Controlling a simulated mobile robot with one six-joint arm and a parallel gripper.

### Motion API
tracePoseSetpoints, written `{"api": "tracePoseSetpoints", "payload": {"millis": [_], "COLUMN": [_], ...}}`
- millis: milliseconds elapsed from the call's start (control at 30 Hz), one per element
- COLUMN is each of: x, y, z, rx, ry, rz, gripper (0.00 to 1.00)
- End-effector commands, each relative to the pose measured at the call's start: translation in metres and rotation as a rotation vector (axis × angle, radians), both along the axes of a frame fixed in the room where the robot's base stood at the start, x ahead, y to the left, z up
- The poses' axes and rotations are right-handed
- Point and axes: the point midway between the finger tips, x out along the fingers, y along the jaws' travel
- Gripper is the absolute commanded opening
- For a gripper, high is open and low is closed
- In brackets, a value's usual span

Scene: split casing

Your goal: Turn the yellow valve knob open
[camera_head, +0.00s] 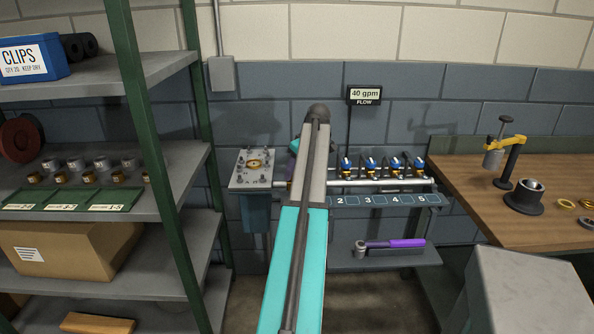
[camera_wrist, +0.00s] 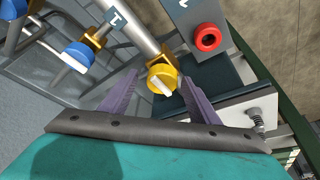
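The yellow valve knob (camera_wrist: 158,73) shows in the wrist view at the end of a pale pipe, with a white bar across its face. My gripper (camera_wrist: 160,80) is open, its two purple fingers on the left and right of the knob in the picture. A gap shows on both sides, and I see no contact. I cannot tell whether the fingertips reach as deep as the knob. In the head view my arm hides the knob and most of the gripper.
Blue-handled valves (camera_head: 370,163) stand in a row on the pipe, above a numbered strip. A red round button (camera_wrist: 207,38) sits near the knob. A plate with bolts (camera_head: 253,169) is left of my arm. A purple-handled tool (camera_head: 398,243) lies on the lower shelf.

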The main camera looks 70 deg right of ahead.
Motion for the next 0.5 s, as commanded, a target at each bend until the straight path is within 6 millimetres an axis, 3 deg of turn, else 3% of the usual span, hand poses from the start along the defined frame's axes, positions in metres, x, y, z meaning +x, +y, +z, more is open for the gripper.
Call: {"api": "tracePoseSetpoints", "payload": {"millis": [500], "x": [-0.0002], "y": [0.0015], "z": [0.0084], "rx": [0.000], "ry": [-0.004], "rz": [0.002], "gripper": [0.57]}}
